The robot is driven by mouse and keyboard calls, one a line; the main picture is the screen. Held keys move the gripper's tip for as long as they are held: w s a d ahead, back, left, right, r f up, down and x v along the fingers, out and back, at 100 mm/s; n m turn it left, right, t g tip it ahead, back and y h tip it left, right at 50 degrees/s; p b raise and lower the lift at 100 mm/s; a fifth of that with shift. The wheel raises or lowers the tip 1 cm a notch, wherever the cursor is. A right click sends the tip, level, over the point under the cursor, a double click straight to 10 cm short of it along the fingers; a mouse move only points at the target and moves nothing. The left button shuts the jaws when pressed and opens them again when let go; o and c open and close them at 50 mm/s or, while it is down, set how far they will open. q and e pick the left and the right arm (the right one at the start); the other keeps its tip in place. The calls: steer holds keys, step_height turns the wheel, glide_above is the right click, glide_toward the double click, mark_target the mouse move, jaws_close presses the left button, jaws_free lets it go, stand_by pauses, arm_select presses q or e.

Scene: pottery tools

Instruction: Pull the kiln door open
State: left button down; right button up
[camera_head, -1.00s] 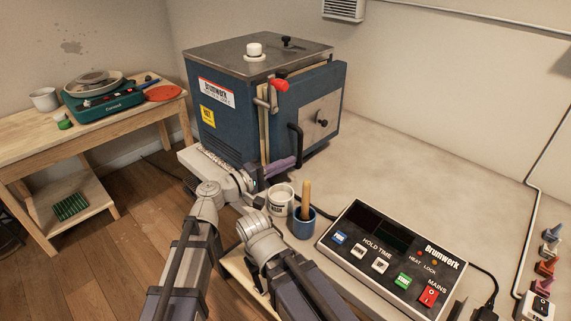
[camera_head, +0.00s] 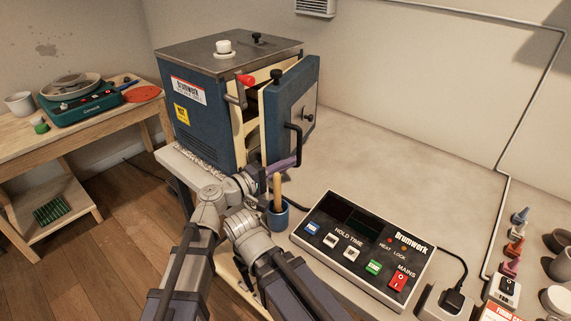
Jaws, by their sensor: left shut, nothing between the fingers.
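The blue kiln (camera_head: 205,125) stands on the worktop at the back left. Its door (camera_head: 290,105) is ajar, with a cream-edged gap on the door's left side and a dark interior showing above. A black bar handle (camera_head: 298,145) is on the door's front. The red-knobbed latch lever (camera_head: 245,80) sits at the kiln's front edge. My left gripper (camera_head: 289,163) is at the lower end of the handle, shut with nothing between its fingers. Whether it touches the handle or door is hard to tell.
A blue cup (camera_head: 279,219) with a wooden-handled tool (camera_head: 277,190) stands close to my left wrist. A control box (camera_head: 362,245) lies to the right. The worktop (camera_head: 400,150) right of the door is clear. A side table (camera_head: 75,130) holds a green scale.

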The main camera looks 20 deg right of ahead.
steer(key=shift+r, duration=0.15)
step_height(320, 180, up, 10)
steer(key=p, duration=1)
